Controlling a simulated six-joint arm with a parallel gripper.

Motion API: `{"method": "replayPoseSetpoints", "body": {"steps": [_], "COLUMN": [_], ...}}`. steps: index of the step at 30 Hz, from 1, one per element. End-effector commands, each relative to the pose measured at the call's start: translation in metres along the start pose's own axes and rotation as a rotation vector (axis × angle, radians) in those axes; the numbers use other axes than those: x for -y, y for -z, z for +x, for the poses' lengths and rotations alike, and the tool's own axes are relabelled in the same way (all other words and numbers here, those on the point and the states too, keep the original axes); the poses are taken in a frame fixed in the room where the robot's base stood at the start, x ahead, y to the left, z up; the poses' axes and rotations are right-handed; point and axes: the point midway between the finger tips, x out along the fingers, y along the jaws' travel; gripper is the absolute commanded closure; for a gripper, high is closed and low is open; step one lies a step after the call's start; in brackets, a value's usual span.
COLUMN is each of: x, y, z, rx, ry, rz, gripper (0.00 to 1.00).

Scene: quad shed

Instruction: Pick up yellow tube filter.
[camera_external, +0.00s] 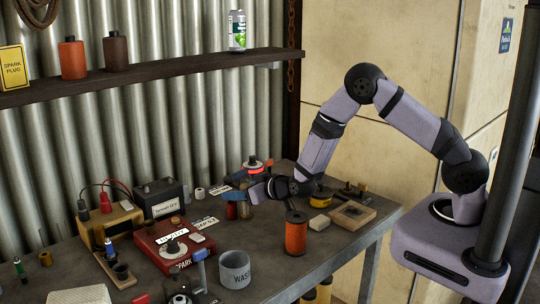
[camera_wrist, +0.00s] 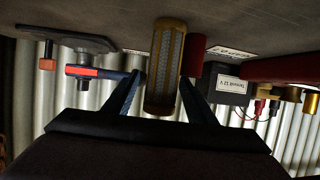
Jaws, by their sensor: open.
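The yellow tube filter (camera_wrist: 165,65) is a yellow-rimmed cylinder with a grey mesh side. In the wrist view it lies between the two fingers of my gripper (camera_wrist: 162,82). The fingers are apart, one on each side of it; whether either touches it I cannot tell. In the external view my gripper (camera_external: 254,192) is low over the bench, at the filter (camera_external: 245,209), which is partly hidden by it.
A red cylinder (camera_wrist: 194,55) stands close beside the filter, near the right finger in the wrist view. An orange spool (camera_external: 296,234), a grey WASH cup (camera_external: 235,269), a red box (camera_external: 172,247) and a black battery (camera_external: 162,197) crowd the bench.

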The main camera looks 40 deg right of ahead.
Motion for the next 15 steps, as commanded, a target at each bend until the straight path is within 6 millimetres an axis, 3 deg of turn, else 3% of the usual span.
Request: {"method": "replayPoseSetpoints", "body": {"steps": [10,15], "x": [0.0001,0.0002], "y": [-0.0006,-0.0005], "z": [0.0048,0.0047], "rx": [0.0,0.001], "ry": [0.001,0.001], "rz": [-0.001,-0.001], "gripper": [0.49,0.9]}}
